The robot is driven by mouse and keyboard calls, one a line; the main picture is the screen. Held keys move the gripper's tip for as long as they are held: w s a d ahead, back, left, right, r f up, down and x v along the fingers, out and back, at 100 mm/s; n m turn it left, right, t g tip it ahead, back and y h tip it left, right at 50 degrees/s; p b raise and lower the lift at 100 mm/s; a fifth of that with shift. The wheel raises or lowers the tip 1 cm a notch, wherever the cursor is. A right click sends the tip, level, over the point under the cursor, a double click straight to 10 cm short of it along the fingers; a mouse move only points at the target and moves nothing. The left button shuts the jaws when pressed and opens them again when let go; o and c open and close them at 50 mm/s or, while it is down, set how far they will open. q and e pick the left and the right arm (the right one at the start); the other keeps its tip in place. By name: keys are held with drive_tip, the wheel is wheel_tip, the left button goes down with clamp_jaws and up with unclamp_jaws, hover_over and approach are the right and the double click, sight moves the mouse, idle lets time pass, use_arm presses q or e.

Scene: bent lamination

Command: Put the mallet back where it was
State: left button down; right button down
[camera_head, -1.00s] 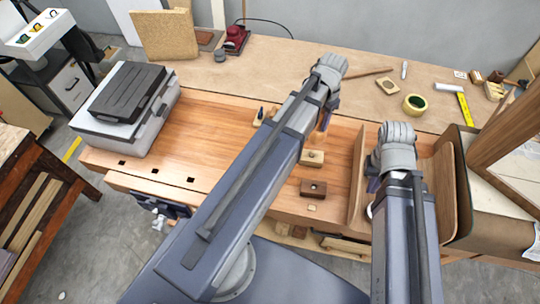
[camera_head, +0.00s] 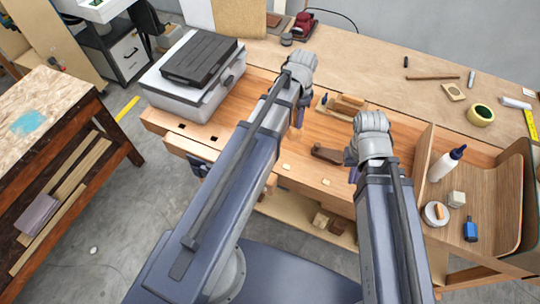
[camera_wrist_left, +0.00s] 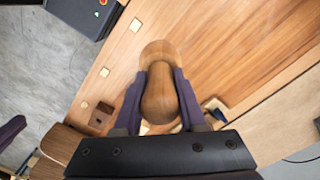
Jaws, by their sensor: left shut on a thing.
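The mallet (camera_wrist_left: 160,98) is a smooth, rounded brown wooden piece in the left wrist view. My left gripper (camera_wrist_left: 158,85) is shut on it, with a dark purple finger against each side. In the head view my left gripper (camera_head: 297,118) is over the wooden bench top (camera_head: 235,108), right of the grey case; its own wrist hides most of the mallet there. My right gripper (camera_head: 353,172) is low over the bench near the upright wooden divider. Its wrist hides its fingertips, so its opening does not show.
A grey case with a black lid (camera_head: 195,70) stands at the bench's left end. A white bottle (camera_head: 446,163) and blue bottle (camera_head: 470,230) stand right of the divider.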

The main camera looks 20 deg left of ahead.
sight(292, 136)
use_arm(q)
drive_tip(key=shift+s+a, duration=0.15)
drive_tip(key=shift+a, duration=0.15)
wheel_tip(292, 136, down, 6)
drive_tip(key=b, duration=0.6)
drive_tip(key=shift+f, duration=0.25)
wheel_tip(292, 136, down, 4)
drive_tip(key=b, duration=0.4)
drive_tip(key=shift+r, duration=0.2)
drive_tip(key=shift+f, duration=0.2)
drive_tip(key=shift+c, duration=2.4)
unclamp_jaws()
drive_tip(key=shift+r, duration=0.15)
